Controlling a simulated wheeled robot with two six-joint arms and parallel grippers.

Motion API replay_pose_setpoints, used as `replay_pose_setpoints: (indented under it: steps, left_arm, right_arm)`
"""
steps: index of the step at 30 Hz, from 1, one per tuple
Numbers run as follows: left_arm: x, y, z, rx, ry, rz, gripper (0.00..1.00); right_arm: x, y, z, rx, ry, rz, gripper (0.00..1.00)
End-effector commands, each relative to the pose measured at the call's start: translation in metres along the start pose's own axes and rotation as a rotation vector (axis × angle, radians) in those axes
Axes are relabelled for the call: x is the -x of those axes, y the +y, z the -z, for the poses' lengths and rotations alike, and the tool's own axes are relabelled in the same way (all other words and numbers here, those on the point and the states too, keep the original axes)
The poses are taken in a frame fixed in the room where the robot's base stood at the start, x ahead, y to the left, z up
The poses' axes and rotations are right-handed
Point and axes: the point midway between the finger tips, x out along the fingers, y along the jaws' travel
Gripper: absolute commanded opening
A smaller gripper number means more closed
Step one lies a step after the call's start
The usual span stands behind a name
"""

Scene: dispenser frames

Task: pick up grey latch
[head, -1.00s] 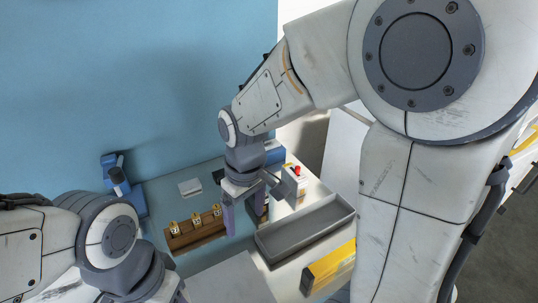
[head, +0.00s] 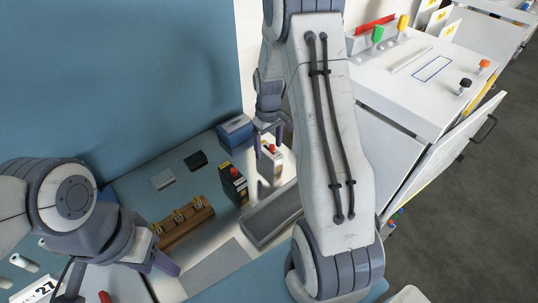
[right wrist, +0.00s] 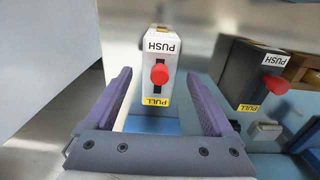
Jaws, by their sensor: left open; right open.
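A small light grey flat piece (head: 163,179), which may be the grey latch, lies on the table left of a black piece (head: 196,160). A grey piece (right wrist: 265,131) also shows below the black dispenser in the right wrist view; I cannot tell if it is the same one. My right gripper (head: 268,144) is open and empty at the white dispenser (head: 271,163). In the right wrist view its fingers (right wrist: 159,75) stand either side of the white dispenser's red knob (right wrist: 160,74). My left gripper (head: 163,262) is at the lower left, partly hidden by its own wrist.
A black dispenser (head: 233,184) with a red knob stands beside the white one. A brown block (head: 182,222) with several yellow-marked parts, a grey tray (head: 270,213) and a blue box (head: 235,131) are nearby. A white cabinet with an open door (head: 445,170) stands at right.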

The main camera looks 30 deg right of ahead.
Motion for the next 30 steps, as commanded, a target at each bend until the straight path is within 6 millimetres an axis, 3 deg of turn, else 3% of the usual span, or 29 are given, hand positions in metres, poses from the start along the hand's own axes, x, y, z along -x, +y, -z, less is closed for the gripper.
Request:
replay_pose_setpoints:
  steps: [9,17,18,24,25,30]
  left_arm:
    - [0.018,0.001,0.001,0.001,0.0,0.0,0.5]
    - [0.017,0.001,0.001,0.001,0.0,0.0,0.5]
    - [0.017,0.001,0.001,0.001,0.0,0.0,0.5]
    - [0.017,0.001,0.001,0.001,0.0,0.0,0.5]
    - [0.017,0.001,0.001,0.001,0.0,0.0,0.5]
    - [0.017,0.001,0.001,0.001,0.0,0.0,0.5]
  right_arm:
    - [-0.04,0.002,0.0,-0.004,-0.003,0.002,0.88]
    - [-0.045,0.003,0.0,-0.005,-0.001,0.0,0.88]
    - [-0.045,0.003,0.0,-0.005,-0.001,0.0,0.84]
    - [-0.045,0.004,0.0,-0.005,-0.001,0.0,0.07]
    - [-0.045,0.004,0.0,-0.005,-0.001,0.0,0.0]
    - [-0.044,0.004,0.0,-0.005,0.0,0.0,0.0]
